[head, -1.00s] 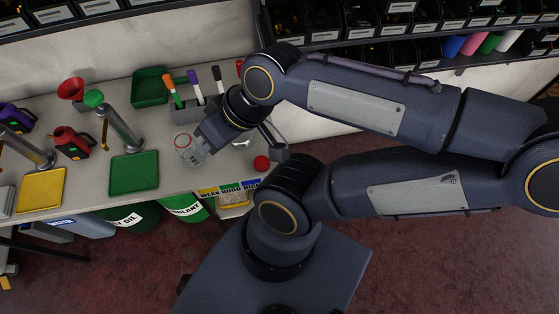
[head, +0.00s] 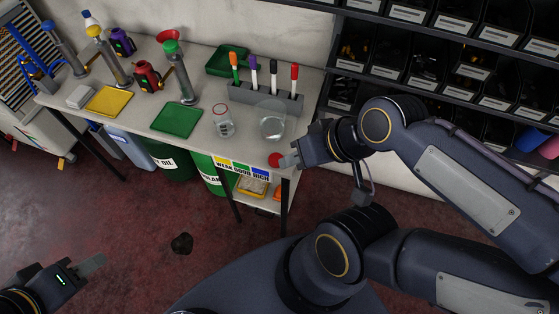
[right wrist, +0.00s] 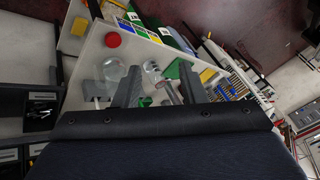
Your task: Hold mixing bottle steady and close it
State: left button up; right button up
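The clear mixing bottle (head: 222,122) stands upright and open-topped on the table; it also shows in the right wrist view (right wrist: 152,70). A round red cap (head: 275,159) lies near the table's front right corner, and it shows in the right wrist view (right wrist: 113,40). My right gripper (head: 288,160) is just right of the cap in the head view, with fingertips close to it; contact cannot be told. In the right wrist view its fingers (right wrist: 160,66) are apart with nothing held. My left gripper (head: 88,266) is at the lower left, away from the table; its opening is unclear.
A clear glass vessel (head: 272,124) stands between bottle and right gripper. A marker rack (head: 265,97) is behind it. A green tray (head: 177,120) and a dispenser with a red funnel (head: 180,75) are left of the bottle. Shelves of bins (head: 400,65) rise at the right.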

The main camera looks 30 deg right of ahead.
jog(key=shift+o, duration=1.2)
jog(key=shift+f, duration=0.1)
jog(key=o, duration=0.4)
jog(key=w+d+f+g+b, duration=0.1)
jog(key=w+f, duration=0.1)
jog(key=w+d+f+n+b, duration=0.1)
jog(key=w+f+b, duration=0.1)
jog(key=w+f+g+h+b, duration=0.1)
jog(key=w+f, duration=0.1)
jog(key=w, duration=0.1)
jog(key=shift+d+n+g+b, duration=0.3)
jog(key=shift+d, duration=0.1)
jog(key=n+g+h+b, duration=0.3)
jog(key=b, duration=0.1)
send_near(276, 158)
jog(key=shift+s+d, duration=0.1)
jog(key=shift+s, duration=0.15)
jog(key=shift+w+f, duration=0.3)
jog(key=shift+f, duration=0.1)
jog(key=shift+s+f, duration=0.1)
jog(key=shift+f, duration=1.15)
jog(key=shift+f, duration=0.1)
